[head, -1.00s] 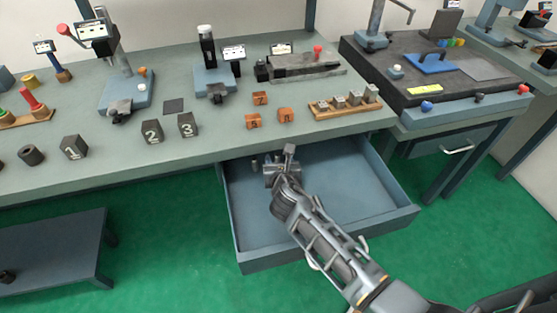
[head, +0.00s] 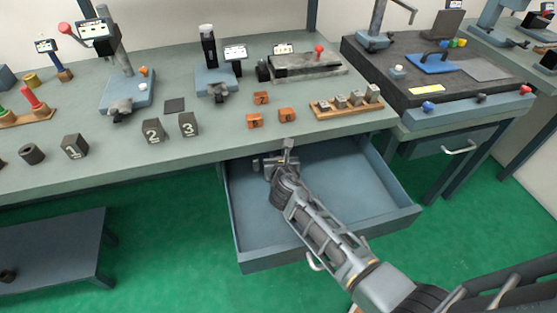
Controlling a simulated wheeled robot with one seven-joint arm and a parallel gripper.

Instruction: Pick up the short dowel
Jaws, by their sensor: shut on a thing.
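My gripper (head: 263,164) is at the back left inside the open drawer, below the front edge of the bench, and is small in the head view. It is shut on the short dowel (head: 256,164), a small grey upright piece at the left of the fingers. The hand and wrist hide part of the jaws. I cannot tell from this view whether the dowel touches the drawer floor.
The open drawer (head: 335,205) has walls on its sides and front, and its visible floor is otherwise bare. The bench top (head: 215,150) overhangs its back. Orange numbered blocks (head: 261,98) and a wooden rack (head: 345,103) stand on the bench above.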

